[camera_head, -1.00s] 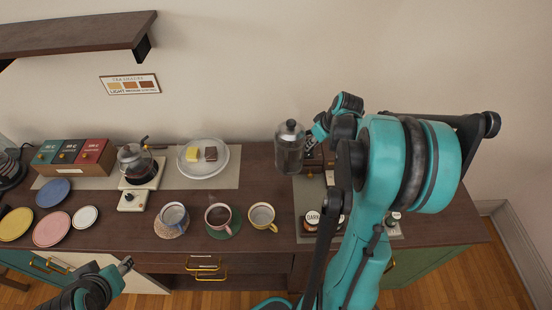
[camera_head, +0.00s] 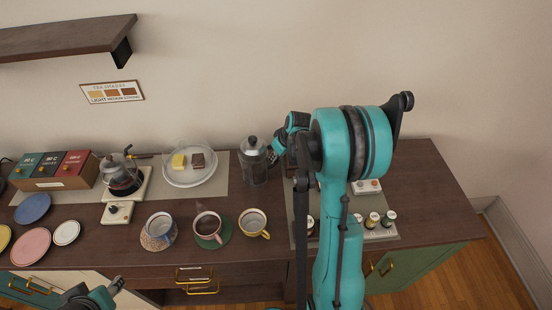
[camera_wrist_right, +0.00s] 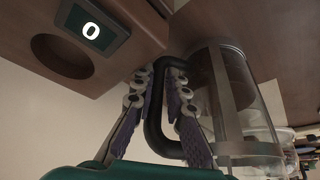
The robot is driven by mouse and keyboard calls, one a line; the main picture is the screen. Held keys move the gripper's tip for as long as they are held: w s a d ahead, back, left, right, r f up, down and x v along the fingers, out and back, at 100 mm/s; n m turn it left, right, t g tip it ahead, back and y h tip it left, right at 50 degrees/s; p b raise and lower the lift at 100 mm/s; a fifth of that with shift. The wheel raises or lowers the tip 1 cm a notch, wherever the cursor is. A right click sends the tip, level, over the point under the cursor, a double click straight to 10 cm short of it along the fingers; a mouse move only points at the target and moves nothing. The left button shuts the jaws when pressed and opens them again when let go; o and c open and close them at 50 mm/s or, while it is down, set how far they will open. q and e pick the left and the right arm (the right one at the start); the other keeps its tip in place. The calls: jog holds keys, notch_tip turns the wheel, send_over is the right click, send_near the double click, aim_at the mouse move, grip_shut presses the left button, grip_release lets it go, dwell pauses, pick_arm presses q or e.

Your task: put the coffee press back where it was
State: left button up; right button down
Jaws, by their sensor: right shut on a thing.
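In the right wrist view my right gripper's fingers (camera_wrist_right: 160,88) are shut on the press's black handle, beside the glass body (camera_wrist_right: 238,105). I cannot tell whether the base touches the counter. My left gripper (camera_head: 118,285) is low at the left, away from the press; its jaw state is unclear.
A glass-covered plate (camera_head: 190,178) with two cakes is left of the press. Three cups, including a yellow one (camera_head: 252,222), stand in front.

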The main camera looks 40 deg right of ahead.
jog(key=shift+r, duration=0.1)
jog(key=c, duration=1.8)
grip_release()
jog(key=a+p+v, duration=0.1)
jog(key=p+v, duration=0.2)
jog(key=v, duration=0.8)
jog(key=s+a+r, duration=0.2)
jog(key=a+r, duration=0.1)
jog(key=a, duration=0.3)
jog(key=s+a+r, duration=0.3)
jog(key=a, duration=0.3)
jog(key=s+a+t, duration=0.2)
jog(key=s+a, duration=0.7)
jog(key=a, duration=0.2)
jog(key=shift+s+a+r+m+h, duration=0.2)
jog(key=shift+s+r+m+h, duration=0.1)
jog(key=shift+s+m, duration=0.1)
